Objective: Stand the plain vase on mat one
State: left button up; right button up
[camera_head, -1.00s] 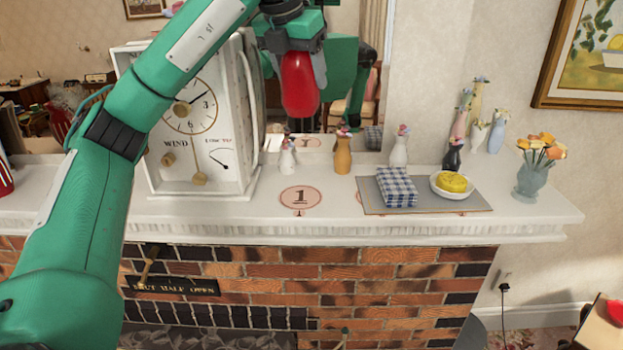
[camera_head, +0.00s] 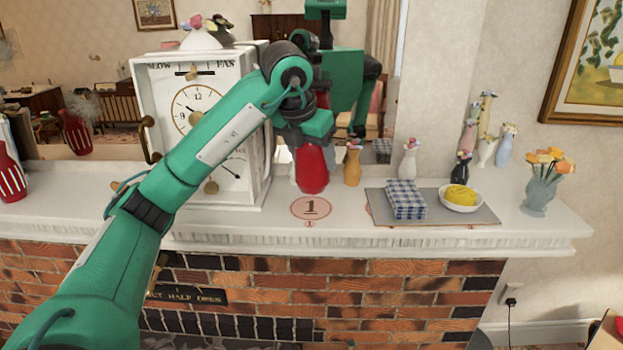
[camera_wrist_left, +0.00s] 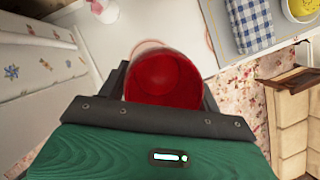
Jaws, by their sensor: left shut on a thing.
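The plain vase (camera_head: 312,170) is solid red. My left gripper (camera_head: 308,138) is shut on its upper part and holds it roughly upright. The vase's base appears just behind mat one (camera_head: 311,208), a pink disc marked 1 near the shelf's front edge. I cannot tell whether the base touches the shelf. In the left wrist view the red vase (camera_wrist_left: 163,77) is between the fingers, and a thin curved outline shows beyond it. A red vase with white stripes (camera_head: 12,175) stands at the far left. My right gripper is not seen.
The white clock (camera_head: 255,150) stands close left of the held vase. An orange vase (camera_head: 352,166) and a white vase (camera_head: 410,162) stand behind right. A grey tray (camera_head: 470,215) with checked cloth (camera_head: 406,199) and a bowl (camera_head: 460,207) lies right. A mirror backs the shelf.

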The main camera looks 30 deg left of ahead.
aim_at(310, 180)
pick_arm(q)
jog(key=shift+s+a+f+p, duration=0.1)
jog(key=shift+a+f+p, duration=0.1)
jog(key=shift+f, duration=0.3)
jog(key=shift+s+a+f+p, duration=0.1)
jog(key=shift+a+f, duration=0.05)
jog(key=shift+f, duration=0.35)
jog(key=shift+w+d+f+p, duration=0.1)
jog(key=shift+d+f+p, duration=0.1)
jog(key=shift+f, duration=0.4)
jog(key=shift+w+d+f+p, duration=0.1)
jog(key=shift+f+p, duration=0.1)
jog(key=shift+f, duration=0.4)
jog(key=shift+s+a+f, duration=0.15)
jog(key=shift+a+f, duration=0.05)
jog(key=shift+f, duration=0.45)
jog(key=shift+d, duration=0.1)
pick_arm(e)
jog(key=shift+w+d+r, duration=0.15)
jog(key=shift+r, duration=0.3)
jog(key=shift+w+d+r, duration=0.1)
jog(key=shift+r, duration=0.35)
pick_arm(q)
jog(key=shift+d, duration=0.1)
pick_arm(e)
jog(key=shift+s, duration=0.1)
